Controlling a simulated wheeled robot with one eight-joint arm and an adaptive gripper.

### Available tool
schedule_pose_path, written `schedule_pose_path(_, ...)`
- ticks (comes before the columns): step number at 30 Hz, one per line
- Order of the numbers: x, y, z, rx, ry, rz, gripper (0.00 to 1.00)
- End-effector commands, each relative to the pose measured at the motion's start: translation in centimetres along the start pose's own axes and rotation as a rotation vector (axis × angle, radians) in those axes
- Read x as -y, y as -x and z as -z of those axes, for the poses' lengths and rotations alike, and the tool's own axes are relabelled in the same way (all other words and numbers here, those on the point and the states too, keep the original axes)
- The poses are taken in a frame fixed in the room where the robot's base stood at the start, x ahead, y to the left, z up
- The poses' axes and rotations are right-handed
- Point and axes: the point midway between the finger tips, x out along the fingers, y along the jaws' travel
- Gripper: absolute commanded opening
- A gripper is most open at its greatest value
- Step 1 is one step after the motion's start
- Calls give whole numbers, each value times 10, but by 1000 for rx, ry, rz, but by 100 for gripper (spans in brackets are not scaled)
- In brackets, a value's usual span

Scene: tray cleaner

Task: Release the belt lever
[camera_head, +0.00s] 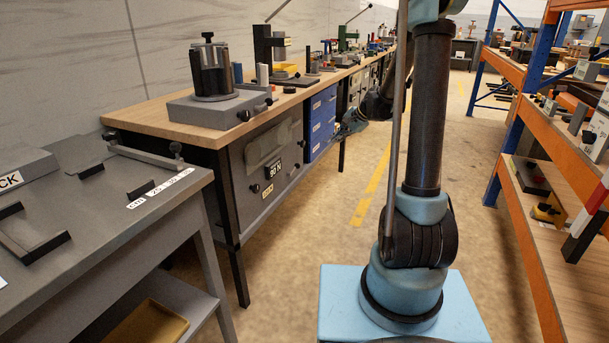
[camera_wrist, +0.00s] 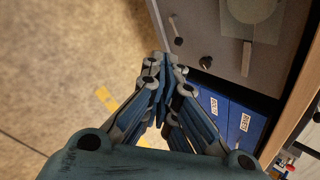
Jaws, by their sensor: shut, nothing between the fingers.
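My gripper (camera_wrist: 166,68) is shut and empty, its fingertips together. It shows small in the head view (camera_head: 351,124), in front of the workbench and past the grey panel. The grey panel (camera_head: 249,202) under the bench top carries a "90 N" label (camera_head: 274,170) and small dark knobs. In the wrist view the panel (camera_wrist: 190,14) lies up and right of my fingertips. A short rod with a dark end (camera_wrist: 176,32) stands out from it, close above the fingertips. I cannot tell for certain that this rod is the belt lever. A dark knob (camera_wrist: 206,62) is to its right.
Blue drawers (camera_head: 321,121) sit beside the panel under the wooden bench top (camera_head: 163,122). A grey table (camera_head: 113,215) stands at the near left. An orange and blue rack (camera_head: 523,138) stands at the right. The floor aisle (camera_head: 300,240) between is clear.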

Motion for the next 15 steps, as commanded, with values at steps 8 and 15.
schedule_pose_path(8,25,-73,36,53,-173,76,0)
schedule_pose_path(15,33,-139,64,106,-325,135,0)
